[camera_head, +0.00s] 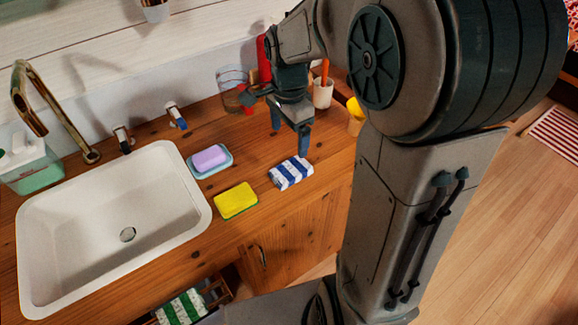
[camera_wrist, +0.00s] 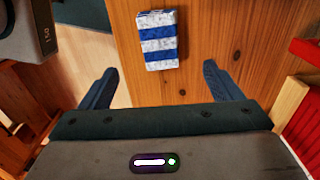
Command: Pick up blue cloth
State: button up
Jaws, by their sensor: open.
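The blue cloth (camera_head: 291,173) is a small folded cloth with blue and white stripes. It lies on the wooden counter (camera_head: 262,215) to the right of a yellow sponge. In the wrist view the cloth (camera_wrist: 158,40) lies at the top centre, beyond the fingertips and between their lines. My gripper (camera_head: 289,140) is above the counter near the cloth, pointing down. In the wrist view my gripper (camera_wrist: 158,78) is open and empty, with a finger at each side. The fingers appear apart from the cloth.
The yellow sponge (camera_head: 236,201) and a purple soap on a blue dish (camera_head: 222,165) lie left of the cloth. The white sink (camera_head: 200,215) is further left. A white cup (camera_head: 322,93) and a yellow cup (camera_head: 356,125) stand behind.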

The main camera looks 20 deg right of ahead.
send_over(291, 168)
jog(key=f, duration=0.6)
jog(key=shift+s+a+f, duration=0.1)
jog(key=shift+a+f, duration=0.05)
jog(key=shift+a, duration=0.05)
jog(key=shift+d+f, duration=0.2)
jog(key=shift+f, duration=2.45)
jog(key=c, duration=1.1)
jog(key=shift+c, duration=0.2)
jog(key=shift+r, duration=0.15)
notch_tip(291, 168, up, 4)
jog(key=shift+d+r, duration=0.15)
jog(key=s+d+r, duration=0.2)
jog(key=d+r, duration=0.4)
jog(key=d, duration=0.5)
jog(key=shift+s+r, duration=0.25)
